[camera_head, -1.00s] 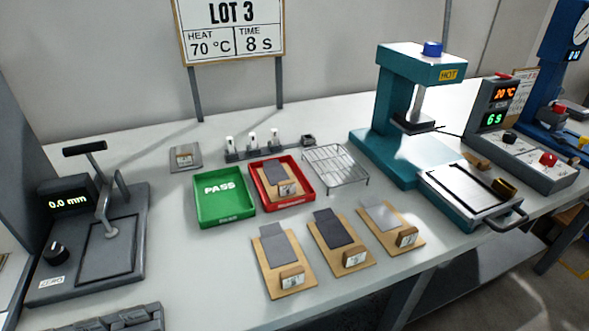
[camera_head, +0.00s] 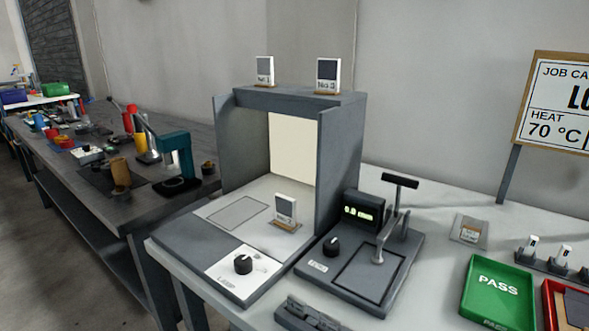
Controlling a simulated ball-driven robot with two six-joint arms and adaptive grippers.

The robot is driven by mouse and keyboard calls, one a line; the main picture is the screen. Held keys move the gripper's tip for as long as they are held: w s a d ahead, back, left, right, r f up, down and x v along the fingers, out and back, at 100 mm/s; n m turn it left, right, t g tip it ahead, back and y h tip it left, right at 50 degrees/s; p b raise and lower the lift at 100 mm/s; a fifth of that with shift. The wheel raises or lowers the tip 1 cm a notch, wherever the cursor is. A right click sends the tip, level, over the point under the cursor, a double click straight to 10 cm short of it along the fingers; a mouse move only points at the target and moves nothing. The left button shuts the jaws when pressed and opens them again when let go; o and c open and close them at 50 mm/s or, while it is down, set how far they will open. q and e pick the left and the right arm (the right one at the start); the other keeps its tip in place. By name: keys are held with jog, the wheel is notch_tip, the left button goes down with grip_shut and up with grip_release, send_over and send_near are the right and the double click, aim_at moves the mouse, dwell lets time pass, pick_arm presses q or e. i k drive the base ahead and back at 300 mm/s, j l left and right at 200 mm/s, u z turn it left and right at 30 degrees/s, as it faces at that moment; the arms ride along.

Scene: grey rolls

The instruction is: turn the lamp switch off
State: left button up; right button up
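A grey booth (camera_head: 338,150) with a bright, lit back panel (camera_head: 292,148) stands on the bench in the middle of the view. A small sample card on a stand (camera_head: 286,211) sits inside the booth by an outlined rectangle (camera_head: 238,213). Neither of my grippers is in view.
A grey gauge with a lever and display (camera_head: 372,255) stands right of the booth. A green PASS tray (camera_head: 497,291), part of a red tray (camera_head: 553,305) and a job card board (camera_head: 556,95) are further right. A dark, cluttered workbench (camera_head: 150,207) stands to the left.

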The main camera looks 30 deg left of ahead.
aim_at(243, 264)
jog(key=u, duration=1.3)
jog(key=k+l+u, duration=0.25)
jog(key=k+j, duration=0.05)
